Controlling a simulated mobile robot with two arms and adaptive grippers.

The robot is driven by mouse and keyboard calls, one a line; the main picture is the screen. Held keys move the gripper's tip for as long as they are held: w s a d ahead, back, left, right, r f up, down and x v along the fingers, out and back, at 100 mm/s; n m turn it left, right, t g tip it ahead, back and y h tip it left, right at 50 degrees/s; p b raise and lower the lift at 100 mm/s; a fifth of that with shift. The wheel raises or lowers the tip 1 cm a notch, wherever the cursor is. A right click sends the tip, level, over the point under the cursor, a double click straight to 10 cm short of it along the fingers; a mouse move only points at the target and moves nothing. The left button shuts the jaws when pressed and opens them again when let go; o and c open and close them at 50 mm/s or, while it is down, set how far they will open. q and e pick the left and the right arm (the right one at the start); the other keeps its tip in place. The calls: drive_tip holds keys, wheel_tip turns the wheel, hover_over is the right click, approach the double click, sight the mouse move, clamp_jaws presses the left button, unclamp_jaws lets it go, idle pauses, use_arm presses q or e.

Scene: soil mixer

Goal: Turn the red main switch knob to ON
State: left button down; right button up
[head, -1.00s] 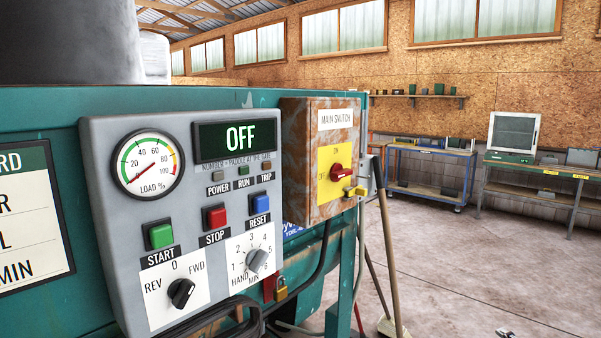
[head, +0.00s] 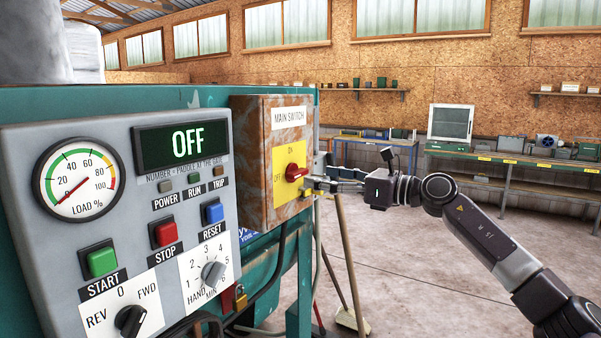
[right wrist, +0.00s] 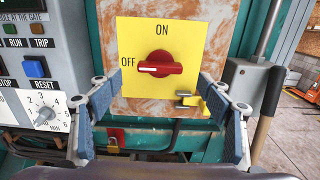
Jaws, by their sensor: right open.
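The red main switch knob (head: 295,173) sits on a yellow plate (head: 289,150) on the front of the rusty main switch box (head: 252,160). In the right wrist view the knob (right wrist: 160,64) has its white mark pointing left at OFF, with ON above it. A yellow hasp (right wrist: 194,102) sticks out at the plate's lower right. My right gripper (head: 312,183) is in front of the plate. In the right wrist view its two fingers (right wrist: 164,128) are open, spread to either side and below the knob, and hold nothing. My left gripper is not in view.
The grey control panel (head: 60,150) stands left of the box, its display (head: 180,143) reading OFF. A padlock (head: 240,298) hangs below. A broom (head: 345,270) leans right of the machine. Workbenches line the back wall, and the floor at right is open.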

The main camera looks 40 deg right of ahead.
sight(302, 174)
drive_tip(key=p+x, duration=0.1)
drive_tip(key=x, duration=0.2)
drive_tip(key=shift+w+a+r, duration=0.1)
drive_tip(key=shift+w, duration=0.05)
drive_tip(key=shift+w+r+p, duration=0.1)
drive_tip(key=shift+w+p, duration=0.1)
drive_tip(key=shift+p, duration=0.3)
drive_tip(key=shift+w+p, duration=0.35)
drive_tip(key=shift+p, duration=0.35)
drive_tip(key=shift+w+a+p, duration=0.25)
drive_tip(key=shift+w+p, duration=0.3)
drive_tip(key=shift+p, duration=0.05)
drive_tip(key=shift+f, duration=0.25)
drive_tip(key=c, duration=1.2)
drive_tip(key=shift+o, duration=0.2)
